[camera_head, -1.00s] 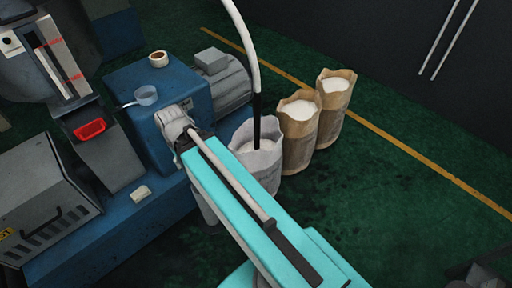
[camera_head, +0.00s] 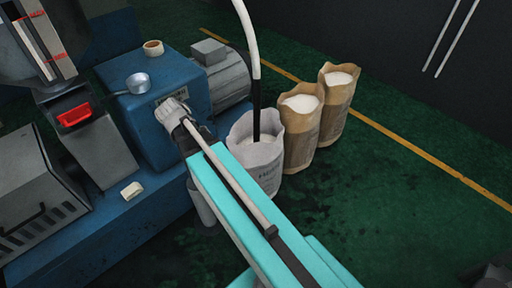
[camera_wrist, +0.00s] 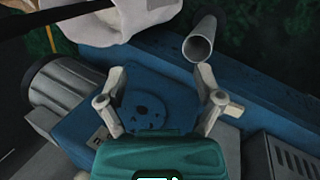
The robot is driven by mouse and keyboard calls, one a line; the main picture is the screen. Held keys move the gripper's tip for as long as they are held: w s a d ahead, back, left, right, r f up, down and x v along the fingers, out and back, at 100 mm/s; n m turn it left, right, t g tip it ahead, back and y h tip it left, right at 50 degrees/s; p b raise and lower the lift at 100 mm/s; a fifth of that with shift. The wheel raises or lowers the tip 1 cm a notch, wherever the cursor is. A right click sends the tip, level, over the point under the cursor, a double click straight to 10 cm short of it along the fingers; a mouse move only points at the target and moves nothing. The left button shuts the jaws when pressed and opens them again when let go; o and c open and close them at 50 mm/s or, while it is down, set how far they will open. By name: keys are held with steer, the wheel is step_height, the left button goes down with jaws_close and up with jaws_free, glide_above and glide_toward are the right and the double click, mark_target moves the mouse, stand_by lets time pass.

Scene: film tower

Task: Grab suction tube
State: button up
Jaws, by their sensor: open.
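The suction tube (camera_head: 252,45) is a white hose that hangs from the top of the head view. Its black lower end (camera_head: 257,115) stands in an open white bag (camera_head: 268,165) of pale material. In the wrist view a dark rod, probably this black end (camera_wrist: 60,14), crosses the top left corner in front of the white bag (camera_wrist: 135,18). My gripper (camera_wrist: 161,82) is open and empty, with its two pale fingers spread over the blue machine. In the head view my gripper lies left of the bag and tube, apart from the tube.
Two brown paper bags (camera_head: 301,135) (camera_head: 341,100) stand behind the white one. A blue machine (camera_head: 165,70) with a grey motor (camera_head: 224,75) stands at left. A grey pipe (camera_wrist: 201,42) is beside the white bag. Green floor (camera_head: 400,190) at right is clear.

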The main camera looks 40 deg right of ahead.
steer(key=w+d+f+n+h+b, duration=0.55)
steer(key=d+f+b, duration=0.35)
steer(key=d+b, duration=0.3)
steer(key=n+g+h+b, duration=0.2)
steer(key=n+h+b, duration=0.55)
steer(key=b, duration=0.95)
glide_toward(257, 113)
steer(key=w+a+f, duration=0.2)
steer(key=a, duration=0.1)
steer(key=shift+d+r+m, duration=0.1)
steer(key=shift+r+m, duration=0.05)
steer(key=shift+m, duration=0.15)
steer(key=s+d, duration=0.1)
steer(key=d, duration=0.7)
steer(key=shift+d, duration=0.3)
steer(key=shift+s+d+r, duration=0.1)
steer(key=shift+s+d, duration=0.1)
steer(key=shift+d, duration=1.1)
steer(key=shift+s+d+r, duration=0.1)
steer(key=shift+s+d, duration=0.1)
steer(key=shift+d, duration=1.05)
